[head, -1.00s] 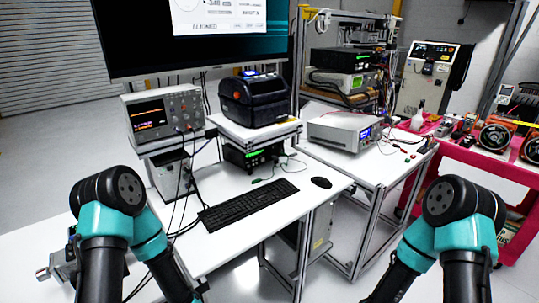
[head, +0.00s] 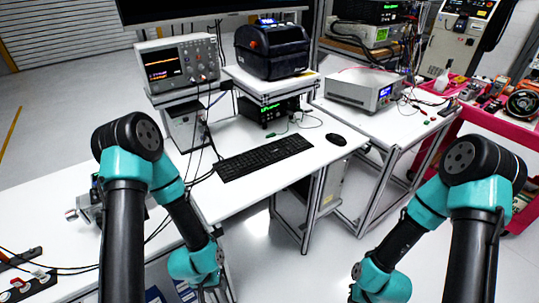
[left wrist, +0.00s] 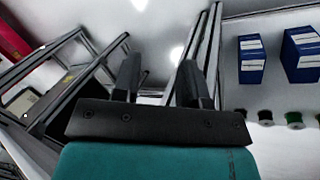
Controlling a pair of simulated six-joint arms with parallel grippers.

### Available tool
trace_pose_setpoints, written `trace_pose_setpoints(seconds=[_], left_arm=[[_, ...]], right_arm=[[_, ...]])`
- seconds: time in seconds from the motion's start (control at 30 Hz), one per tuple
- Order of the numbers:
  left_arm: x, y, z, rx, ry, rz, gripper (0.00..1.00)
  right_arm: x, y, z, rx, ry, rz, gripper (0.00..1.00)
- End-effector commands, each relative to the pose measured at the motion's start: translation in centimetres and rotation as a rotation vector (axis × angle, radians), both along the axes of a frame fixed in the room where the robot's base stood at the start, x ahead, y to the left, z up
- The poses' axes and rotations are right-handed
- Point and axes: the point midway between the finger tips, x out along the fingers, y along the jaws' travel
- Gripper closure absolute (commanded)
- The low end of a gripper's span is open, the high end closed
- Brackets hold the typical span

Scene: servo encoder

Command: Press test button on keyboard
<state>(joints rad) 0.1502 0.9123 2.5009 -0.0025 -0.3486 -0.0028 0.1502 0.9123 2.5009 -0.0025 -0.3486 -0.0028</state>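The black keyboard (head: 264,157) lies on the white desk (head: 240,197), in front of the black printer. Its single keys are too small to tell apart in the head view, so I cannot pick out a test button. My left gripper (head: 215,292) is at the bottom edge of the head view, below the desk's front edge and well apart from the keyboard. In the left wrist view my left gripper (left wrist: 160,82) has its two dark fingers apart with nothing between them. My right arm shows at the right, but its gripper is outside the frame.
A mouse (head: 336,139) lies right of the keyboard. An oscilloscope (head: 179,63) and the printer (head: 272,49) stand behind it. Cables (head: 205,150) run down left of the keyboard. Blue-and-white boxes (left wrist: 251,58) show in the left wrist view.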

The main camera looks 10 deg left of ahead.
Motion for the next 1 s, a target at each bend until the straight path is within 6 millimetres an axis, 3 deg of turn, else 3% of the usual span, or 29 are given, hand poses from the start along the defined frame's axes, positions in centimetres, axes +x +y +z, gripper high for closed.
trace_pose_setpoints(seconds=[0.4, 1.0], left_arm=[[0.00, 0.00, 0.00, 0.000, 0.000, 0.000, 1.00], [0.00, 0.00, 0.00, 0.000, 0.000, 0.000, 1.00]], right_arm=[[0.00, 0.00, 0.00, 0.000, 0.000, 0.000, 1.00], [0.00, 0.00, 0.00, 0.000, 0.000, 0.000, 1.00]])
